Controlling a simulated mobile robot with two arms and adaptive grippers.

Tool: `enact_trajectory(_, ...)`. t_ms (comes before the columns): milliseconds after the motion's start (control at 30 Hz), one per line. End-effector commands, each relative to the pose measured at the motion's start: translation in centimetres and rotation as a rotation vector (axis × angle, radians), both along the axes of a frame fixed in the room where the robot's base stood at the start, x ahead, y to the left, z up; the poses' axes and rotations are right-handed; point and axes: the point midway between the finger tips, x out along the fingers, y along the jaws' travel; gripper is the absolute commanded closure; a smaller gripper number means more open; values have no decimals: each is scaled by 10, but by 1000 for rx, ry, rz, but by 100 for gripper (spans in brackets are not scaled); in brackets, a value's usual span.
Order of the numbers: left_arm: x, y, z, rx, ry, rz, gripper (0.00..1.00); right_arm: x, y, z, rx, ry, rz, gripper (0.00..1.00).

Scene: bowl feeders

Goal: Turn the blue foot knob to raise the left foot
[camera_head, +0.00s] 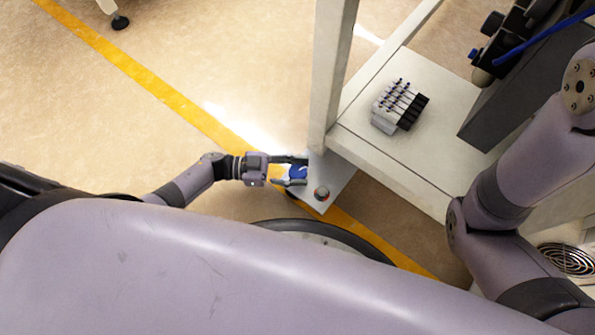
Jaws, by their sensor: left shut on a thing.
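The blue foot knob (298,172) sits at the left edge of a light metal plate at the base of the white frame's post. My left gripper (294,171) comes in from the left at the knob, with one finger on its far side and one on its near side, shut on it. The fingers hide part of the knob. The foot under the plate shows only as a small dark part (291,195). My right arm (510,190) comes down at the right side, and its gripper is out of the picture.
The white frame post (332,80) stands just beyond the knob. A round fitting (321,193) sits on the plate (335,180) right of the gripper. A valve block (400,105) rests on the white shelf (370,140). The floor (130,120) at left is open, crossed by a yellow line.

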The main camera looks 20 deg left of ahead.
Motion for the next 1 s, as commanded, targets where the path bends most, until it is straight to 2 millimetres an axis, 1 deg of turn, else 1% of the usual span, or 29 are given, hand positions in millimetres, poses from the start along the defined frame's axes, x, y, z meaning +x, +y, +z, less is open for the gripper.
enact_trajectory(33,2,2,-5,5,-3,-47,88,-7,0,-5,0,-20,0,54)
enact_trajectory(67,2,2,-6,5,-3,-75,88,-8,0,-7,-1,-23,0,54)
enact_trajectory(133,2,2,-6,4,-3,-142,88,-6,1,-17,-1,-15,-1,54)
enact_trajectory(600,2,1,-7,1,-1,-559,88,-5,1,-80,-1,-14,0,54)
enact_trajectory(800,2,1,-5,1,0,-683,88,-5,1,-99,-1,-15,0,54)
enact_trajectory(1000,1,1,-3,1,1,-758,88,-5,1,-109,-1,-15,0,54)
